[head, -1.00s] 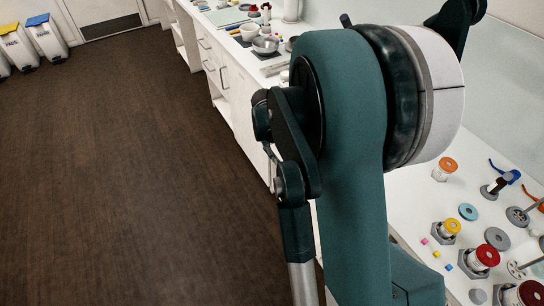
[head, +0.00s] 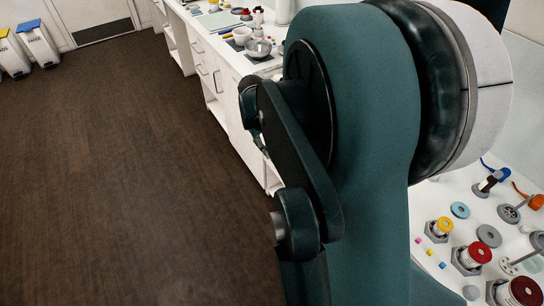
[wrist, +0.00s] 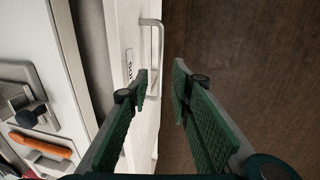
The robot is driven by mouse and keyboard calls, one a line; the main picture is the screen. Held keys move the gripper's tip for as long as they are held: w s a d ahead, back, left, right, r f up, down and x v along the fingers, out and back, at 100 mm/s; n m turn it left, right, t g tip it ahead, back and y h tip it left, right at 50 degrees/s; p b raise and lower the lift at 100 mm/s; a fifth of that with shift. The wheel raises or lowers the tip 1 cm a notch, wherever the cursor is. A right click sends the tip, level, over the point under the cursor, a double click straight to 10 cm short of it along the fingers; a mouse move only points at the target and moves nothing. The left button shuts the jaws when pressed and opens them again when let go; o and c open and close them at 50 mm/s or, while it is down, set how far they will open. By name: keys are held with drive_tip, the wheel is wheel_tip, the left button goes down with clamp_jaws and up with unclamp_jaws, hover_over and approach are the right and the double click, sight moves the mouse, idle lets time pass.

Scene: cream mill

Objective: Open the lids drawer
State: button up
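In the wrist view a pale drawer front (wrist: 118,18) carries a small label (wrist: 129,64) with dark letters, too small to read surely. A metal bar handle (wrist: 161,38) stands out from this front. My gripper (wrist: 161,70) is open, its green fingers apart. The handle's near end lies between the fingertips in the picture; I cannot tell whether they touch it. A dark grey band (wrist: 90,45) runs between the counter edge and the front; I cannot tell if it is an open gap. In the head view my arm hides this drawer and my gripper.
The white counter at right holds a yellow-topped jar (head: 440,228), a red-topped jar (head: 475,255) and small cubes. Bowls (head: 258,47) stand farther back. An orange object (wrist: 40,145) lies on the counter beside my gripper. The dark floor (head: 120,160) is clear; bins (head: 38,43) stand far left.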

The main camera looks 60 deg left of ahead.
idle(0.4)
drive_tip(key=shift+w+f+b, duration=0.2)
drive_tip(key=shift+w+f, duration=0.05)
drive_tip(key=shift+f, duration=1)
drive_tip(key=shift+w+f+b, duration=0.2)
drive_tip(key=shift+w+f, duration=0.05)
drive_tip(key=shift+f, duration=1)
drive_tip(key=shift+w+f+b, duration=0.2)
drive_tip(key=shift+w+f, duration=0.05)
drive_tip(key=shift+f, duration=1)
clamp_jaws()
